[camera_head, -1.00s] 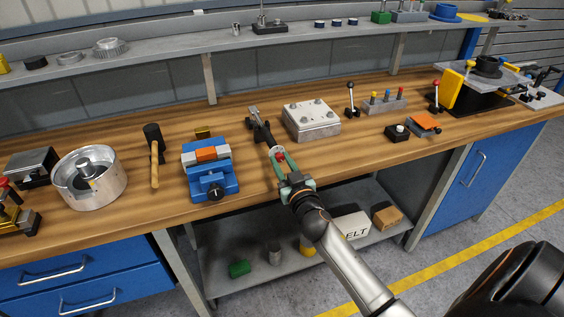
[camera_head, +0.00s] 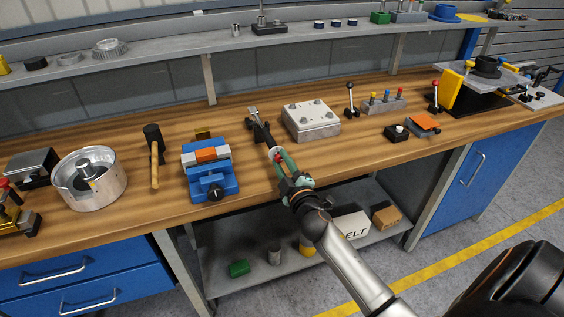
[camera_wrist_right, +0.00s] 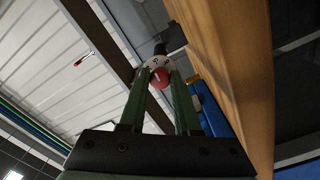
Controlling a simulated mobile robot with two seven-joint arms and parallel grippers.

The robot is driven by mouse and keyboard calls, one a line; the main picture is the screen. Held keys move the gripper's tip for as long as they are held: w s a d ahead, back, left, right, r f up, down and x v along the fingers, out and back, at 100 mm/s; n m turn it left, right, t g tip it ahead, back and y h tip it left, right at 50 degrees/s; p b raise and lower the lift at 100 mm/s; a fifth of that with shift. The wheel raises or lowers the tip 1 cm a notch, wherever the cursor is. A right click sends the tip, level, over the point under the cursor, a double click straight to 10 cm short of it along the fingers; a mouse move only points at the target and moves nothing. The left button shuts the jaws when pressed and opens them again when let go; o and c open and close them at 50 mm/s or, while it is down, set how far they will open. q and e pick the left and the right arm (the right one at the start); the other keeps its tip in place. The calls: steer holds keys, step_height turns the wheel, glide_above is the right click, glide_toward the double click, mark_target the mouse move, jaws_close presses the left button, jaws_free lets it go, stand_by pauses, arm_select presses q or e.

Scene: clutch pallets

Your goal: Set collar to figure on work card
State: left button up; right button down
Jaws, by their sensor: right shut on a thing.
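My right gripper (camera_head: 276,154) reaches over the bench's front edge with its green fingers shut at a small black fixture (camera_head: 260,130) with a grey upper part. In the right wrist view, the fingertips (camera_wrist_right: 159,76) close on a pale round collar (camera_wrist_right: 157,62) with dark marks on its face. A red ball-like end (camera_wrist_right: 160,78) sits in front of the collar, between the fingers. The marks are too small to read, and the fingers hide the collar's sides. I cannot make out a work card. My left gripper is not in view.
A blue vise (camera_head: 209,172) stands left of the gripper. A light metal block (camera_head: 311,121) lies close to the right. A hammer (camera_head: 154,158) and a round metal pan (camera_head: 89,180) are farther left. Bare wood surrounds the fixture's front.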

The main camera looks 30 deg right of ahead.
steer(key=n, duration=0.4)
steer(key=shift+n, duration=0.4)
steer(key=shift+n+p, duration=0.3)
steer(key=shift+n, duration=1.6)
steer(key=c, duration=0.6)
jaws_free()
steer(key=shift+s, duration=0.1)
steer(key=shift+b+v, duration=0.95)
steer(key=shift+v, duration=5.2)
